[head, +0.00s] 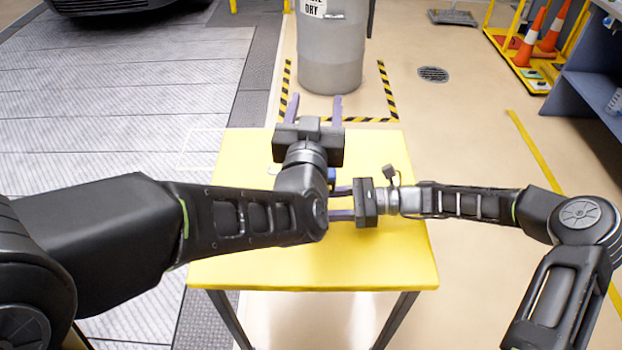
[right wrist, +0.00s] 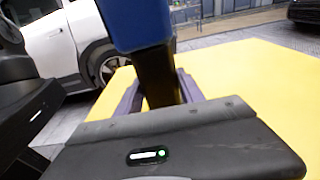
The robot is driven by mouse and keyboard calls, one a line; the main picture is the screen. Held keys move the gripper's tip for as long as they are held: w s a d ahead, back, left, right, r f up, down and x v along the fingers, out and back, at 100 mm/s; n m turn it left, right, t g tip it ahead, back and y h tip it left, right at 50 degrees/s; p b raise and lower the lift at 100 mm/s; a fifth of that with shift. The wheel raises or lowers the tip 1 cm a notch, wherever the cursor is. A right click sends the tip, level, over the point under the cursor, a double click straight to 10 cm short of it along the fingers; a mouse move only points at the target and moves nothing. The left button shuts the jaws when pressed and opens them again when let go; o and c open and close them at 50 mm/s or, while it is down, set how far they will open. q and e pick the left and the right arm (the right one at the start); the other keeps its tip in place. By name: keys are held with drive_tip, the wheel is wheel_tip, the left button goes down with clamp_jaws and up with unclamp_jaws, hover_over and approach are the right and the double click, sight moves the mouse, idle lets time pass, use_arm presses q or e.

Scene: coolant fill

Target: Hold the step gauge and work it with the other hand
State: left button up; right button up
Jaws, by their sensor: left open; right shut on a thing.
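The step gauge (right wrist: 141,22) shows in the right wrist view as a blue body above a black lower part. The black part stands between the purple fingers of my right gripper (right wrist: 158,92), which is shut on it. In the head view only a small blue piece of the gauge (head: 332,177) shows; my left arm hides the rest. My right gripper (head: 338,203) points left there, its fingertips partly behind the left arm. My left gripper (head: 315,103) is open and empty, fingers pointing away over the table's far edge, beyond the gauge in the picture.
The yellow table (head: 300,272) lies under both arms, with bare top at the front and right. A grey bin (head: 331,55) stands on the floor behind it inside striped tape. Shelving (head: 585,75) and orange cones (head: 550,32) are at the far right.

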idle(0.3)
drive_tip(key=o, duration=1.3)
drive_tip(key=d, duration=0.8)
drive_tip(key=d+r, duration=0.1)
drive_tip(key=d, duration=0.3)
drive_tip(key=shift+r, duration=0.1)
